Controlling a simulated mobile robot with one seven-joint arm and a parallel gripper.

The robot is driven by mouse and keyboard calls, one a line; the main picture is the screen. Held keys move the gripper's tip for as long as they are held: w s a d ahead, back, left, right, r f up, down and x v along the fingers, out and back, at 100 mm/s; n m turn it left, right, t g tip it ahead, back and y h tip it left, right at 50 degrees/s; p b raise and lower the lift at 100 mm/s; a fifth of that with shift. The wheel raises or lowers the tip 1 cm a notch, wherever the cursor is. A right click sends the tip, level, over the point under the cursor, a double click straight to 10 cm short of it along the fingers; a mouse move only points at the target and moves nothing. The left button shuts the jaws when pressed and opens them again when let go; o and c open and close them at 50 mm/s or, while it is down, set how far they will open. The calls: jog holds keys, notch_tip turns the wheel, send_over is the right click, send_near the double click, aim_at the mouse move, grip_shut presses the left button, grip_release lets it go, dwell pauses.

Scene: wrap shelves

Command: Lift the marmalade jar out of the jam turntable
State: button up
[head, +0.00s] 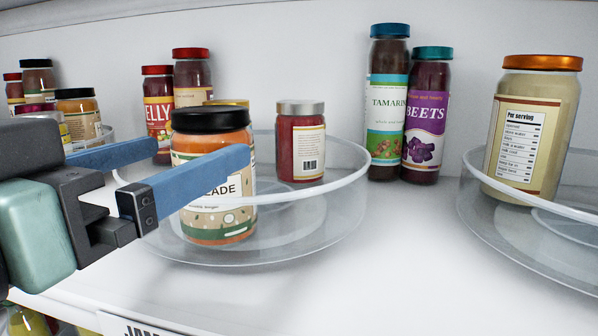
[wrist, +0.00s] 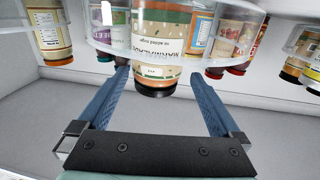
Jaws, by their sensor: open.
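The marmalade jar (head: 226,212), with a black lid, orange contents and a cream label, stands upright at the left front of the clear round jam turntable (head: 325,215). My gripper (head: 200,151) is open and comes in from the left. In the head view one blue finger crosses in front of the jar, hiding part of its label; the other ends left of it. The wrist view, which is upside down, shows the jar (wrist: 160,42) beyond and between the fingertips, not held. I cannot tell whether a finger touches it.
A red jar with a silver lid (head: 300,140) stands on the same turntable, with a gold lid partly hidden behind the marmalade. Tamarind (head: 387,105) and beets (head: 426,120) jars stand at the back wall. Another turntable (head: 520,235) is at right. The front shelf (head: 390,285) is clear.

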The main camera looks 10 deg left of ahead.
jog(key=w, duration=0.2)
jog(key=w+d, duration=0.1)
jog(key=w, duration=0.2)
jog(key=shift+s, duration=0.2)
jog(key=shift+c, duration=0.9)
jog(key=shift+r, duration=0.1)
grip_shut()
